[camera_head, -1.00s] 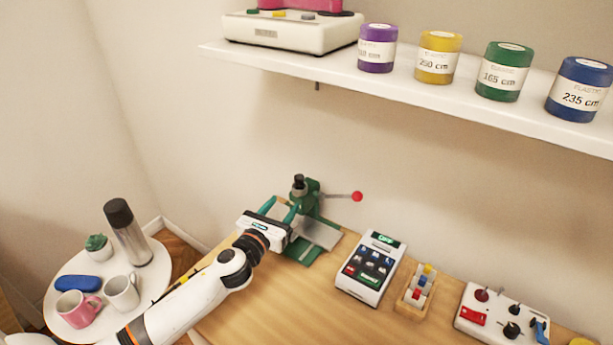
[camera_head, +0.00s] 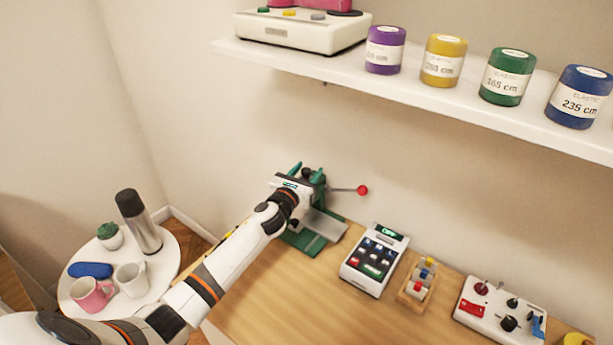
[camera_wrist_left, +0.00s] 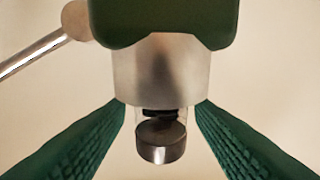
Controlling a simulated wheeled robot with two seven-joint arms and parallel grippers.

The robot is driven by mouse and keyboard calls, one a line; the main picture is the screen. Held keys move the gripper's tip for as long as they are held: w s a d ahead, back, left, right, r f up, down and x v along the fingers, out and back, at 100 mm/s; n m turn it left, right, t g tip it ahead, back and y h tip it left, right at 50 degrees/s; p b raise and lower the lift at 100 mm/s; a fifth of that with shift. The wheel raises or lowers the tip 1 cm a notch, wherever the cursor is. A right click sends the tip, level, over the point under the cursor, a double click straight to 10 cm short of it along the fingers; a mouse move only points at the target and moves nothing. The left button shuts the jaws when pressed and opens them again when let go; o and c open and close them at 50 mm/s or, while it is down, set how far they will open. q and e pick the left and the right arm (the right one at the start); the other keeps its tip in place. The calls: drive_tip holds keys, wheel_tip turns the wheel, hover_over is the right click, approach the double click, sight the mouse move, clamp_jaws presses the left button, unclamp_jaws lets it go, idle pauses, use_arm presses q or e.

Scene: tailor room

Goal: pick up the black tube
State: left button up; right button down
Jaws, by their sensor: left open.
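A green press (camera_head: 322,190) with a metal plate stands at the back of the wooden table. My left gripper (camera_head: 306,172) is at its upper part, with its two green fingers apart. In the left wrist view a short dark cylinder, probably the black tube (camera_wrist_left: 161,142), sits at the end of the press's silver cylinder (camera_wrist_left: 160,75). It lies between the open fingers, with gaps visible on both sides. In the head view the tube is hidden behind my gripper. My right gripper is out of view.
The press's lever with a red knob (camera_head: 362,190) sticks out to the right. A card terminal (camera_head: 374,260), a small wooden rack (camera_head: 418,283) and a control box (camera_head: 500,315) stand to the right. A white shelf (camera_head: 440,98) with labelled jars hangs above.

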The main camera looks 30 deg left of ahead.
use_arm(q)
drive_tip(key=shift+s, duration=0.1)
drive_tip(key=shift+c, duration=0.3)
drive_tip(key=c, duration=1)
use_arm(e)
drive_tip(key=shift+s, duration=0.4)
